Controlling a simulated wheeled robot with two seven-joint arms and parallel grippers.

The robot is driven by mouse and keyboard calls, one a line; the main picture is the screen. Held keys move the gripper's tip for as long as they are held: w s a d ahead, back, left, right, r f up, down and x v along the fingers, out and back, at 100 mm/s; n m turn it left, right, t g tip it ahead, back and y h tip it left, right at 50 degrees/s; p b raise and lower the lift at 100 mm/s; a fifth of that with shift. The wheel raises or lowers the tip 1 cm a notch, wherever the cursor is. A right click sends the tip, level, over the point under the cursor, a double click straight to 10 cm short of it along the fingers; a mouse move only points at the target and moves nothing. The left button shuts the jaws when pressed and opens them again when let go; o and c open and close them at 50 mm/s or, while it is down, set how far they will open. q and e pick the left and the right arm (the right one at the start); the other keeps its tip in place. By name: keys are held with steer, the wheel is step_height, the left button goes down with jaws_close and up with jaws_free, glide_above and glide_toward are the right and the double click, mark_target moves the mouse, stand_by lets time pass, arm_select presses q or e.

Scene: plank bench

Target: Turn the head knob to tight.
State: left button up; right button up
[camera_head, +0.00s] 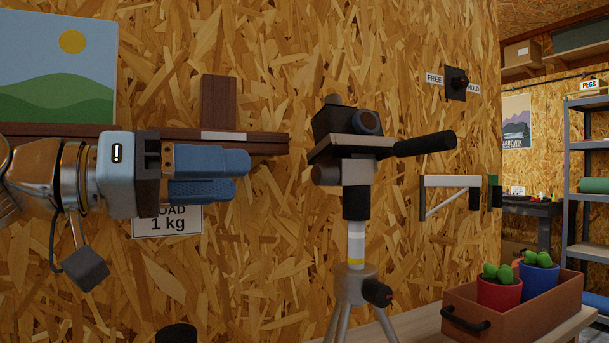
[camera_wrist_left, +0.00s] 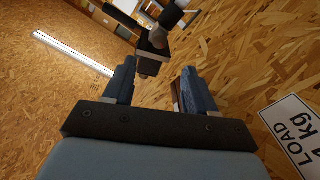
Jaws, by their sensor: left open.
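A tripod (camera_head: 356,245) stands right of centre with a dark camera (camera_head: 345,122) on its head (camera_head: 355,172). A black pan handle (camera_head: 425,143) sticks out to the right. A dark round knob (camera_head: 325,174) shows on the left side of the head, partly in shade; its setting cannot be read. Another dark knob with a red mark (camera_head: 377,292) sits lower, at the leg collar. My left gripper (camera_head: 242,176) is open and empty, left of the head and apart from it. In the left wrist view its blue fingers (camera_wrist_left: 158,85) are spread, with dark parts (camera_wrist_left: 155,45) beyond them.
A wall shelf (camera_head: 270,143) runs behind my left gripper, above a load sign (camera_head: 168,221). A FREE/HOLD switch (camera_head: 456,83) and a bracket (camera_head: 450,183) are on the wall. A brown planter box (camera_head: 540,310) with potted cacti stands at lower right.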

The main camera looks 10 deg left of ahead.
mark_target(316, 176)
arm_select(q)
steer(key=p+x, duration=0.1)
steer(key=x, duration=1)
steer(key=shift+w+d, duration=0.15)
steer(key=shift+d, duration=0.05)
jaws_close()
steer(key=m+b, duration=0.2)
steer(key=shift+w+a+f+m, duration=0.1)
steer(key=shift+f+m, duration=0.2)
steer(key=shift+m, duration=0.1)
steer(key=shift+r+m+b, duration=0.15)
steer(key=shift+m+b, duration=0.5)
steer(key=shift+m, duration=0.55)
steer(key=shift+r+m, duration=0.1)
steer(key=shift+m, duration=0.2)
